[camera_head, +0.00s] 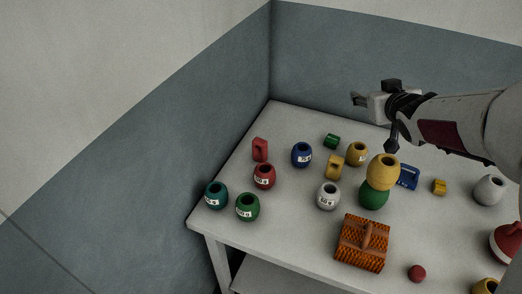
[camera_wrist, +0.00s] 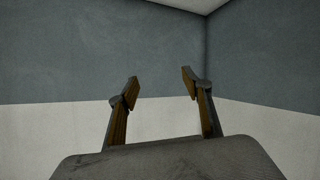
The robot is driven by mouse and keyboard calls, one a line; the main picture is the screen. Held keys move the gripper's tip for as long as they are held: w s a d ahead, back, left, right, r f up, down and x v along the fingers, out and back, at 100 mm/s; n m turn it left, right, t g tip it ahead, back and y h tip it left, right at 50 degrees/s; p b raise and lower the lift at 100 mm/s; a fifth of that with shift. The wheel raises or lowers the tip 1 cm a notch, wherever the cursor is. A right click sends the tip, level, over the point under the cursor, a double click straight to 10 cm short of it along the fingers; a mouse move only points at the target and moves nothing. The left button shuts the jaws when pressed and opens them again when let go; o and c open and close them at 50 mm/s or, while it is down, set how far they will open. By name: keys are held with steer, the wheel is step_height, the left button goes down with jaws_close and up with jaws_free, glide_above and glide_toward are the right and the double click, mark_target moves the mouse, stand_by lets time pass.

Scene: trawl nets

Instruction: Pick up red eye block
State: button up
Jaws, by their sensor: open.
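The red eye block (camera_head: 261,149) stands on the table at the far left, upright, with a hole in it that is hard to make out. A red pot with a white label stands just in front of it. My gripper (camera_head: 356,98) is raised above the far right part of the table, well to the right of the block and apart from it. In the wrist view my gripper (camera_wrist: 160,86) shows two spread fingers with nothing between them, facing a bare wall. The block is not in the wrist view.
On the white table (camera_head: 290,120) stand a blue pot (camera_head: 301,155), a red pot (camera_head: 264,176), teal and green pots at the left corner, a yellow block (camera_head: 334,167), stacked yellow and green pots (camera_head: 383,172) and an orange brush-like block (camera_head: 362,243). Walls (camera_head: 240,85) border the table's back.

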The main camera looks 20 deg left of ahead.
steer(key=w+a+f+n+y, duration=0.2)
steer(key=w+a+f, duration=0.1)
steer(key=a, duration=0.3)
steer(key=n+g+y, duration=0.5)
steer(key=g+y, duration=0.1)
steer(key=y, duration=0.2)
glide_above(264, 143)
steer(key=f+v, duration=0.1)
steer(key=v, duration=0.2)
step_height(264, 143, down, 16)
steer(key=shift+f, duration=2.85)
steer(key=shift+f, duration=0.15)
steer(key=shift+f, duration=0.55)
steer(key=shift+x, duration=2.5)
